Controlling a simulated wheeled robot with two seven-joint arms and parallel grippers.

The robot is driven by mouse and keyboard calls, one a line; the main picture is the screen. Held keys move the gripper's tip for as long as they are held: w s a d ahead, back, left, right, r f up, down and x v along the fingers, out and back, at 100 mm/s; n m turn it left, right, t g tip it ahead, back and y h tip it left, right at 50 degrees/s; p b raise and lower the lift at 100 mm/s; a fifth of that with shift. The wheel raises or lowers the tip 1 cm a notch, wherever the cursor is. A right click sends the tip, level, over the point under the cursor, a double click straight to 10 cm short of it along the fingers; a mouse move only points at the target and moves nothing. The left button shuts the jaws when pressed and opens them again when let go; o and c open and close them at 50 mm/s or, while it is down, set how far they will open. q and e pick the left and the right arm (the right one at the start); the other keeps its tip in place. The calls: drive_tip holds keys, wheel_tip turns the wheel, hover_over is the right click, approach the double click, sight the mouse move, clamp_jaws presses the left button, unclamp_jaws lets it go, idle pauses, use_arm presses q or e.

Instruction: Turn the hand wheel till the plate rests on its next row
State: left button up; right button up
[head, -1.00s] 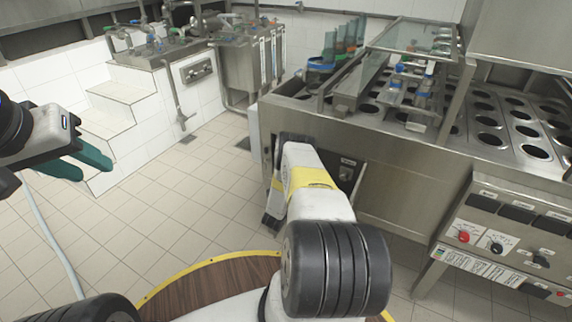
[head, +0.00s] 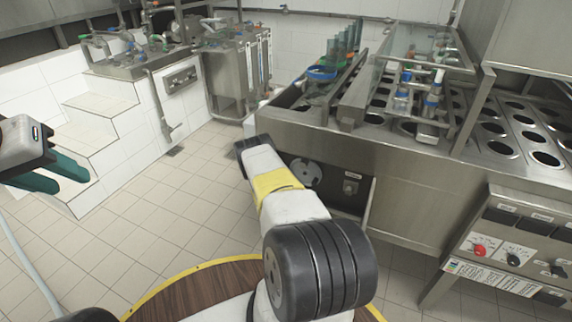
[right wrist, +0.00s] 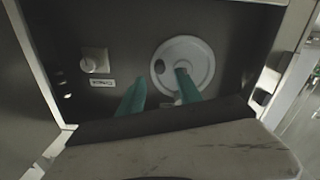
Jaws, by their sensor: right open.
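The hand wheel (head: 306,172) is a pale grey disc in a dark recess in the machine's front. In the right wrist view the hand wheel (right wrist: 198,52) shows a dark round spot near its rim. My right gripper (right wrist: 161,78) is open, its two teal fingers in front of the wheel; one overlaps the disc and the other is beside it. I cannot tell whether they touch it. In the head view its fingers are hidden. The steel plate (head: 478,128) with rows of round holes lies on the machine's top. My left gripper (head: 72,180) is open and empty at the far left.
A switch knob (head: 350,187) sits beside the wheel. A control panel (head: 500,245) with knobs stands at the right. A glass guard (head: 425,45) and bottle-like fittings rise over the machine. Tiled steps (head: 95,115) are at the left, with open floor (head: 150,205) between.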

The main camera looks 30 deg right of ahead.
sight(313, 184)
drive_tip(key=shift+n, duration=0.3)
drive_tip(key=x, duration=0.8)
drive_tip(key=shift+r, duration=0.1)
drive_tip(key=shift+s, duration=0.1)
drive_tip(key=shift+c, duration=0.3)
clamp_jaws()
idle(0.7)
